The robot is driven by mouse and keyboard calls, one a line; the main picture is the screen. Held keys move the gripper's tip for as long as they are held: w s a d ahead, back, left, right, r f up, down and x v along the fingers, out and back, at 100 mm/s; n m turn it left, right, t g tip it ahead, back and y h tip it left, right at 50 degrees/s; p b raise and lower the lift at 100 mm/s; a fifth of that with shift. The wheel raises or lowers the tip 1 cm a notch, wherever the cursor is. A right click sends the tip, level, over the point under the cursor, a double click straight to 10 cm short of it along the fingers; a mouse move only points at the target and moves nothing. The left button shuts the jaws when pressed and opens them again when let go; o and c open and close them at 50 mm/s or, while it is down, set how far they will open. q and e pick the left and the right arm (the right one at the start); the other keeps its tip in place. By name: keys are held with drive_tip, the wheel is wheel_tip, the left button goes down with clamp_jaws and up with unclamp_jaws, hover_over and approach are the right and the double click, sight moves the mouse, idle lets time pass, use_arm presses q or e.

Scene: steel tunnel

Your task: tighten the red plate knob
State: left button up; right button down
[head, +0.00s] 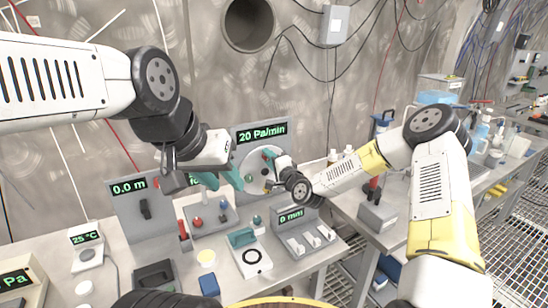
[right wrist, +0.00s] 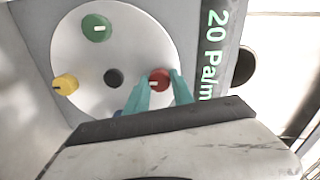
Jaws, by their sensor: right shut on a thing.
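The red plate knob (right wrist: 159,79) sits on a round white plate (right wrist: 135,45) and has a pale mark on its face. My right gripper (right wrist: 160,86) has its teal fingers on either side of the knob and is shut on it. In the head view the red knob (head: 267,154) shows small on the upright panel, with my right gripper (head: 271,166) in front of the plate, partly covering it. My left gripper (head: 220,179) has its teal fingers apart and empty, left of the plate.
The plate also carries a green knob (right wrist: 97,27), a yellow knob (right wrist: 65,85) and a dark centre hub (right wrist: 114,76). A switch box (head: 305,237) and a teal-handled box (head: 250,257) stand below on the bench.

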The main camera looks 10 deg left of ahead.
drive_tip(key=shift+f, duration=0.1)
drive_tip(key=c, duration=1.1)
unclamp_jaws()
drive_tip(key=v, duration=0.7)
drive_tip(key=shift+s+d, duration=0.25)
drive_tip(key=shift+s, duration=0.1)
